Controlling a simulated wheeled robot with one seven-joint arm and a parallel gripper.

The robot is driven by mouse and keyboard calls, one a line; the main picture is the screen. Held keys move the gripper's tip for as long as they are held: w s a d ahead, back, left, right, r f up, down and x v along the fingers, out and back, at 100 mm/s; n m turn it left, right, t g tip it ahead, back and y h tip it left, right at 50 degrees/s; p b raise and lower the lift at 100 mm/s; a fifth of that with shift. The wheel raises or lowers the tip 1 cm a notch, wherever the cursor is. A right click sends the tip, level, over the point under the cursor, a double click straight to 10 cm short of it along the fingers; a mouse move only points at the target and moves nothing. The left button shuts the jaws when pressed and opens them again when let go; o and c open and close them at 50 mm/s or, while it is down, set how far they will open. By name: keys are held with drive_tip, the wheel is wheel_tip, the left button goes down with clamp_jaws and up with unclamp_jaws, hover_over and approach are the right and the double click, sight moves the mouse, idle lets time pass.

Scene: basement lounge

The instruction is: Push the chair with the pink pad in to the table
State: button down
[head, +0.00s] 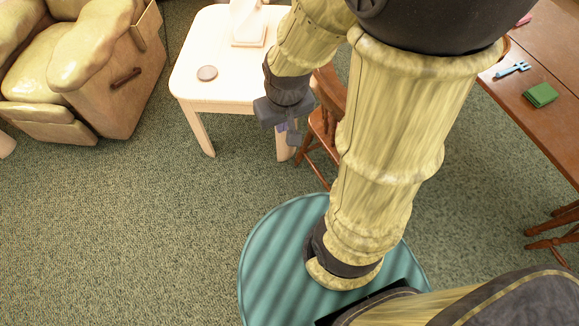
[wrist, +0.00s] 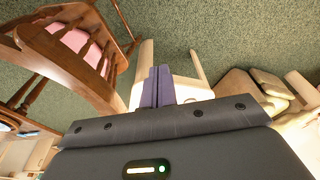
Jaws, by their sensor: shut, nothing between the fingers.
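The wooden chair (head: 328,92) stands between the cream side table (head: 215,52) and the brown wooden table (head: 545,60); my arm hides most of it in the head view. In the wrist view the chair (wrist: 75,75) fills the upper left, and its pink pad (wrist: 78,42) shows between the back spindles. My gripper (head: 284,128) is low beside the chair's left side in the head view, its purple fingers (wrist: 157,87) together and empty. In the wrist view the chair back is left of the fingers. I cannot tell whether they touch it.
A green block (head: 540,95) and a blue item (head: 512,68) lie on the brown table. A tan armchair (head: 85,75) stands at upper left. Carpet at lower left is clear.

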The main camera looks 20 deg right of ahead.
drive_tip(key=w+d+f+n+g+h+b, duration=0.1)
drive_tip(key=d+f+n+g+h+b, duration=0.15)
drive_tip(key=f+b, duration=0.7)
drive_tip(key=w+d+f+n+g+h+b, duration=0.1)
drive_tip(key=d+f+n+g+h+b, duration=0.2)
drive_tip(key=f, duration=1.2)
drive_tip(key=w+d+f+n+g+h+b, duration=0.1)
drive_tip(key=f+n+h+b, duration=0.25)
drive_tip(key=f+b, duration=0.7)
drive_tip(key=w+f+n+t+h+b, duration=0.5)
drive_tip(key=w+f+n+h+b, duration=0.4)
drive_tip(key=f, duration=0.2)
